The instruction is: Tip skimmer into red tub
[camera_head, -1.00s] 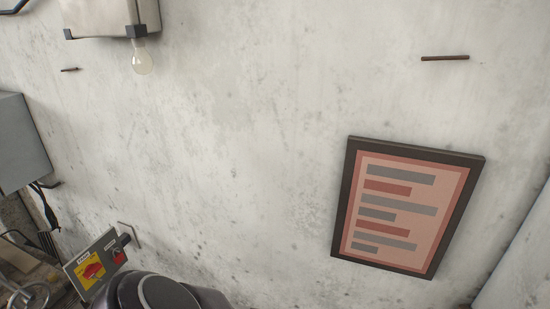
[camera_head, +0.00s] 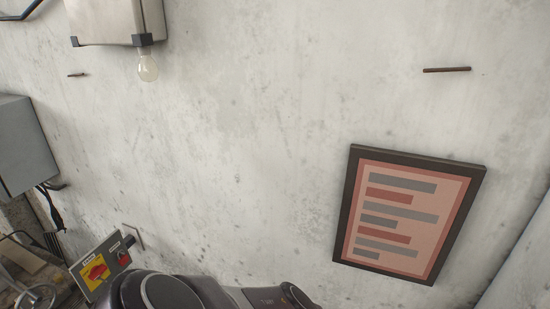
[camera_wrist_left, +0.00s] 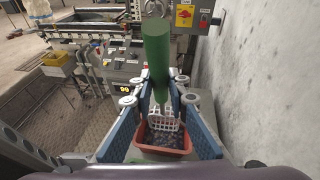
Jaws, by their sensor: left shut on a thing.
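In the left wrist view my left gripper (camera_wrist_left: 160,98) is shut on the green handle (camera_wrist_left: 157,55) of the skimmer. The skimmer's white slotted head (camera_wrist_left: 166,120) shows between the blue finger pads. The red tub (camera_wrist_left: 160,153) lies below and behind the head in the picture, with dark pieces inside it. I cannot tell whether the head touches the tub or its contents, or whether it carries anything. The head view shows neither the skimmer, the tub nor a gripper, only part of my arm at the bottom.
A concrete wall (camera_wrist_left: 260,80) stands close on the right. A switch box (camera_head: 97,268) with red and yellow parts is on the wall. A machine with a lit display (camera_wrist_left: 124,95) and a yellow bin (camera_wrist_left: 57,66) stand at the left. A framed chart (camera_head: 408,213) hangs on the wall.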

